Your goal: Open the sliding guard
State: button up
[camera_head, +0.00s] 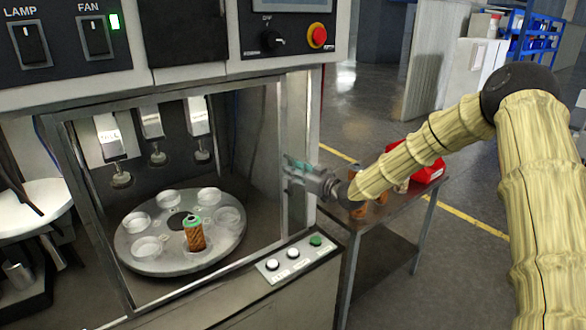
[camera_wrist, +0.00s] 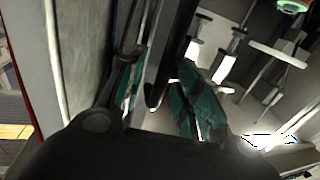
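The sliding guard (camera_head: 283,165) is a metal-framed clear panel across the front of the machine chamber, and its frame spans the opening. My gripper (camera_head: 298,168) is at the guard's right upright, about halfway up. In the wrist view, my gripper (camera_wrist: 162,85) has its two teal fingers apart, with a dark upright bar (camera_wrist: 157,75) showing between them. I cannot tell whether either finger touches the bar. The guard's handle is not clear in the head view, where the gripper covers that spot.
Behind the guard, a round turntable (camera_head: 130,253) carries clear cups and an orange-brown cartridge (camera_head: 194,234). A button panel (camera_head: 294,257) lies below right of the guard. A side table (camera_head: 395,225) with a red bin (camera_head: 430,171) stands to the right, beneath my arm.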

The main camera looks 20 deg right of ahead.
jog(key=shift+w+a, duration=0.15)
jog(key=shift+w, duration=0.05)
jog(key=shift+c, duration=0.4)
grip_shut()
jog(key=shift+a, duration=0.1)
jog(key=shift+s+a+f+b, duration=0.15)
jog(key=shift+a+f+b, duration=0.05)
jog(key=shift+a+b, duration=0.1)
jog(key=b, duration=1.5)
send_near(133, 217)
jog(key=x, duration=0.5)
jog(key=shift+a, duration=0.15)
